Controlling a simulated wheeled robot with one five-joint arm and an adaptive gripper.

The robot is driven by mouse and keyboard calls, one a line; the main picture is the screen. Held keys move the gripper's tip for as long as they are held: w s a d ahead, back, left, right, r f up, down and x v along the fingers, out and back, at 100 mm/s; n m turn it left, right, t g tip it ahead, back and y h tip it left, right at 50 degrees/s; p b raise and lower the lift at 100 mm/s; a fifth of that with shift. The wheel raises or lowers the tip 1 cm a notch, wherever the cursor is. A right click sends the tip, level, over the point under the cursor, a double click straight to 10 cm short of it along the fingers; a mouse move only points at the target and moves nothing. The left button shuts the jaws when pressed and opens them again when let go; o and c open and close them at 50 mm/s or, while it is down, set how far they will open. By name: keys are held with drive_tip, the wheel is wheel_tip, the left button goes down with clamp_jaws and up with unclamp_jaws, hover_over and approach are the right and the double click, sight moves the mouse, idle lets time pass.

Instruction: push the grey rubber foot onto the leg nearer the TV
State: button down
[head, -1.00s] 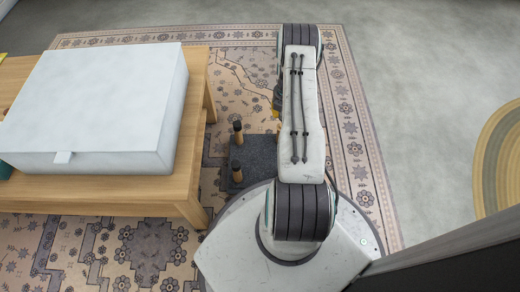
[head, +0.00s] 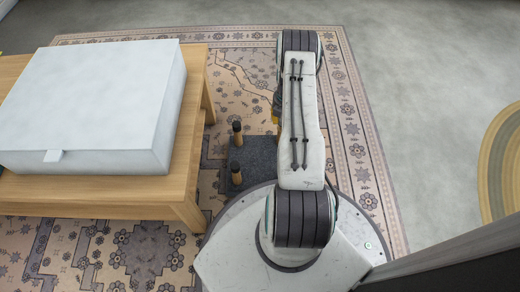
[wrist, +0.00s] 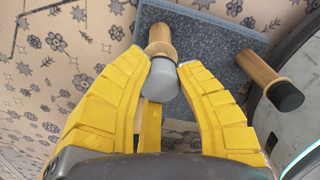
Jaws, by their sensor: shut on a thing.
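My gripper (wrist: 164,64) has its yellow fingers shut on the grey rubber foot (wrist: 163,82) in the wrist view. The foot lies in line with the end of a wooden leg (wrist: 159,35) with a collar. The foot appears to meet the leg end; I cannot tell how far it is on. The legs rise from a dark speckled slab (wrist: 213,45). Another leg (wrist: 256,67), to the right, has a black foot (wrist: 285,95). In the head view my arm hides most of my gripper and the grey foot; only a yellow edge (head: 275,114) shows.
In the head view, two dark-tipped legs (head: 237,132) (head: 236,173) stand on the slab (head: 258,152) beside my base. A wooden table (head: 188,190) with a large white box (head: 90,100) is at left. Patterned rug surrounds the slab; bare floor lies to the right.

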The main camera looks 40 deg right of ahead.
drive_tip(key=shift+f, duration=1.35)
idle(0.9)
drive_tip(key=c, duration=0.9)
unclamp_jaws()
wheel_tip(320, 180, up, 12)
